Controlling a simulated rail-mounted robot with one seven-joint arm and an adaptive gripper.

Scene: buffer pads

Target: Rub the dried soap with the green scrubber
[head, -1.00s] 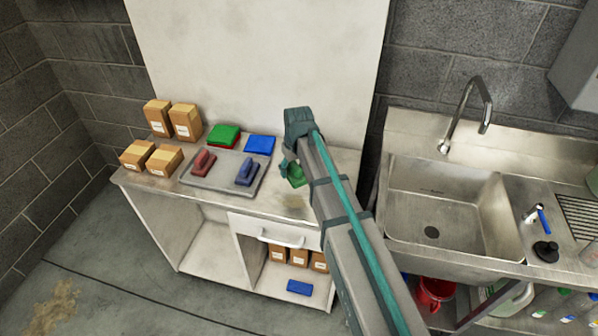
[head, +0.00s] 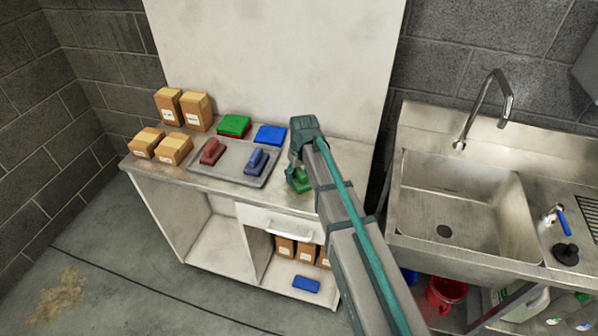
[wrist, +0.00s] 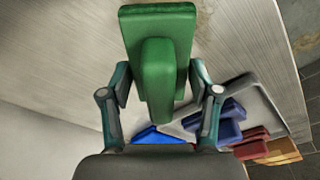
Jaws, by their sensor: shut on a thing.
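My gripper (wrist: 160,95) is shut on the green scrubber (wrist: 155,55), holding it by the raised grip on its block. In the head view the green scrubber (head: 300,182) is low over the right part of the counter, below my gripper (head: 296,172). I cannot tell whether it touches the counter. The dried soap, a faint tan patch on the counter near the front edge in the earlier head view, is not clear now. The scrubber and gripper cover or nearly cover that spot.
A grey tray (head: 200,168) left of my gripper holds a red scrubber (head: 212,151) and a blue scrubber (head: 256,160). Behind it lie a green pad (head: 234,124) and a blue pad (head: 270,135). Boxes (head: 174,149) stand at left. A sink (head: 455,195) is at right.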

